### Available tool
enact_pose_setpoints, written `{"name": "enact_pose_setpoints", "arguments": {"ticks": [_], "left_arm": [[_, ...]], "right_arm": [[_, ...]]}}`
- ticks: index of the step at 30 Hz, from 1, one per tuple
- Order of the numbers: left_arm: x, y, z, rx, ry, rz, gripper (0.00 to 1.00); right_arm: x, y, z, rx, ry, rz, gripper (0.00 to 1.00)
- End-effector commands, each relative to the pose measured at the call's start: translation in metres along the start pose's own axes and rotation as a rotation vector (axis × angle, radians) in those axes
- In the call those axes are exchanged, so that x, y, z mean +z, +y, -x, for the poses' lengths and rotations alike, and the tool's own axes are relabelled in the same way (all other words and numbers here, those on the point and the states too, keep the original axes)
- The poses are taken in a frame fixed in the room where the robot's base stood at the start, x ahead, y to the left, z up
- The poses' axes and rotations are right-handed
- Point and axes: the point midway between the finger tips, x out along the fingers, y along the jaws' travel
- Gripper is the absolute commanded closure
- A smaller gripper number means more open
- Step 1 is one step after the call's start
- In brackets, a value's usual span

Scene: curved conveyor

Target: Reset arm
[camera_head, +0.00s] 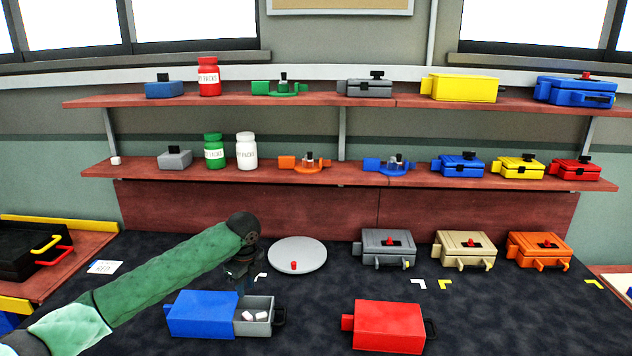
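My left arm reaches in from the lower left in a green sleeve. My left gripper (241,278) points down just behind the blue box (202,315); it is small and dark, and I cannot tell whether its fingers are open or shut. The blue box has its grey drawer (254,303) pulled out to the right, with a few small whitish pieces (254,315) in it. I see nothing clearly held. My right gripper is not in view.
A red box (388,325) stands at front right. A round grey plate (297,256) with a small red piece (293,265) lies behind. Grey (387,249), beige (463,251) and orange (538,250) cases line the back right. Two shelves hold boxes and bottles. The table centre is clear.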

Motion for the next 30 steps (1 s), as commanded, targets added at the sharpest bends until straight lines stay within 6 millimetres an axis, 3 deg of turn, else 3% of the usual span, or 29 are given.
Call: {"name": "enact_pose_setpoints", "arguments": {"ticks": [5,14,21,30], "left_arm": [[0.006,-0.009,0.011,-0.091,-0.085,0.312,0.72],[0.006,-0.030,0.089,-0.378,-0.129,0.669,0.72],[-0.022,-0.039,0.149,-0.605,-0.046,0.886,0.72],[-0.063,-0.021,0.166,-0.752,0.108,1.094,0.72]], "right_arm": [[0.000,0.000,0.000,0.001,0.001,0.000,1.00],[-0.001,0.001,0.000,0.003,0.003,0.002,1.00],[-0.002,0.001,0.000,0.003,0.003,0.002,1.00],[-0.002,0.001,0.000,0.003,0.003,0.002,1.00]]}}
